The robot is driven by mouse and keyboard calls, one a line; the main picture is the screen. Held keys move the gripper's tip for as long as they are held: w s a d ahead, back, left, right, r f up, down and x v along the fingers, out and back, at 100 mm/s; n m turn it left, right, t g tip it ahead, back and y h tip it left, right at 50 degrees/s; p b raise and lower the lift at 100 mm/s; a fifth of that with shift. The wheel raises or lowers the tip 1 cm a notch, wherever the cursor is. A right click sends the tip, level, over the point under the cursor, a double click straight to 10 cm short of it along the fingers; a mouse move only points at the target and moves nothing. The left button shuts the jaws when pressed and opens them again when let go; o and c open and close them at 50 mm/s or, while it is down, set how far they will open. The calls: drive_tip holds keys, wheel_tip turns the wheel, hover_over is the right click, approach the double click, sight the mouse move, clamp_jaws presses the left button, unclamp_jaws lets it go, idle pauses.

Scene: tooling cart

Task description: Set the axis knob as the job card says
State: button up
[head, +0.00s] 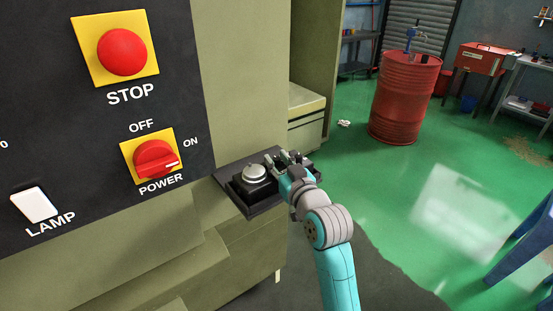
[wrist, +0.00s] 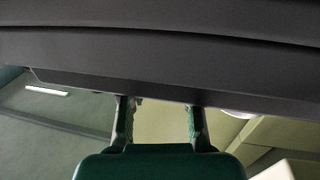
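The axis knob cannot be made out in either view, and no job card is in sight. A black box (head: 245,189) with a silver round button (head: 255,173) sticks out from the machine's side. My gripper (head: 283,160) is at the right part of this box, beside the silver button, and covers what lies behind it. In the wrist view my gripper (wrist: 160,112) has its two fingers apart, with nothing seen between them. Their tips reach a broad dark surface; I cannot tell whether they touch it.
The machine's dark panel (head: 60,110) carries a red stop button (head: 122,52), a red power knob (head: 156,160) and a white lamp switch (head: 33,204). A red barrel (head: 404,98) stands on the green floor behind. A blue stand (head: 525,240) is at the right edge.

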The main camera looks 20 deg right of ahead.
drive_tip(key=shift+w+a, duration=0.1)
drive_tip(key=shift+w, duration=0.45)
clamp_jaws()
drive_tip(key=shift+m+h, duration=0.8)
drive_tip(key=shift+h, duration=0.5)
unclamp_jaws()
